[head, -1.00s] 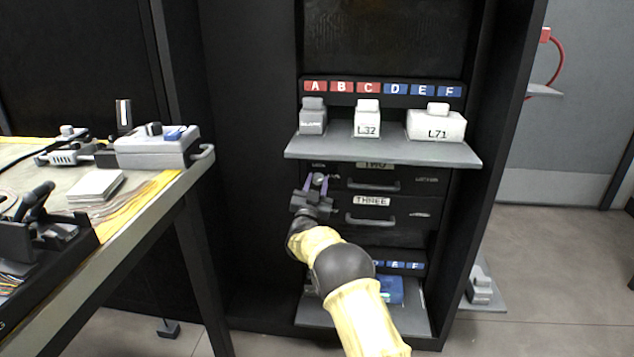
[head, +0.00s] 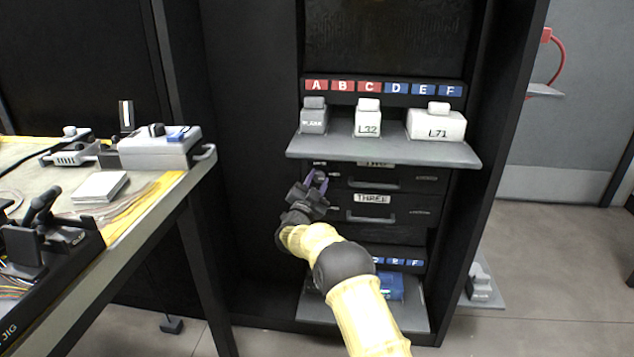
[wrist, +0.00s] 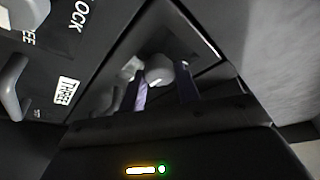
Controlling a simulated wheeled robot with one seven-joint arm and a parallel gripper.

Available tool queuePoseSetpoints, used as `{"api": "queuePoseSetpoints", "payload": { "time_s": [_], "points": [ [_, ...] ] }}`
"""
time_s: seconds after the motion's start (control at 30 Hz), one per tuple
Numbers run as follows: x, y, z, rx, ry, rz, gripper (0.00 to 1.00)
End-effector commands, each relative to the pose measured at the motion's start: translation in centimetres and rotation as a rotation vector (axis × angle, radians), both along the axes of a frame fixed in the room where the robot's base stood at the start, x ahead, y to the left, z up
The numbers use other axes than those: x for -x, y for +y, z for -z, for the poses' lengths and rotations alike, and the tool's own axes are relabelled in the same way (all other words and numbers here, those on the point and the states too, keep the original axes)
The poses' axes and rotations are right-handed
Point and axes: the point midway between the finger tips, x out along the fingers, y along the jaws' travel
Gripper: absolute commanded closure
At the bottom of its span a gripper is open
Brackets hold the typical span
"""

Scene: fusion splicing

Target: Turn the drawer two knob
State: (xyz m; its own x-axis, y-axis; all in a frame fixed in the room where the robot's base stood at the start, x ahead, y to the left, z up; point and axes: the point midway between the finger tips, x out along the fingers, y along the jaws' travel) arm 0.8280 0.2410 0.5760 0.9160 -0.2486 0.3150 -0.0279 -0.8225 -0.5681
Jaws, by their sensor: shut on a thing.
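Drawer two (head: 410,178) is a dark drawer front just below the grey shelf, and the shelf edge partly covers its "TWO" label. Its handle (head: 373,184) is near the middle. The drawer two knob (head: 320,175) is a small rounded knob at the drawer's left side. My gripper (head: 316,182) is shut on the knob, with a purple finger on either side. In the wrist view the knob (wrist: 158,70) shows as a pale rounded shape between the fingers. The fingers partly hide the knob, and its exact angle is unclear.
Drawer three (head: 410,211) is directly below, with its own handle. The grey shelf (head: 385,149) above holds several labelled boxes and juts out over drawer two. A workbench (head: 150,205) with tools stands at the left. A lower shelf (head: 415,315) holds a blue object.

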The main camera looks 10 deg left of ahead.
Motion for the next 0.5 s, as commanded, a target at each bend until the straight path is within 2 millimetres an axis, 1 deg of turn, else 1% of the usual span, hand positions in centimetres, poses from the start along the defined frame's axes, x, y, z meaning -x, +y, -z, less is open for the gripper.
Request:
{"api": "queuePoseSetpoints", "payload": {
  "time_s": [0.07, 0.1, 0.2, 0.5],
  "points": [
    [0.0, -0.03, 0.07, -0.001, 0.001, 0.0, 0.91],
    [-0.01, -0.03, 0.07, -0.001, 0.001, 0.0, 0.64],
    [-0.01, -0.03, 0.06, -0.001, 0.001, 0.0, 0.46],
    [0.05, 0.0, 0.02, 0.0, 0.001, -0.001, 0.46]
  ]
}}
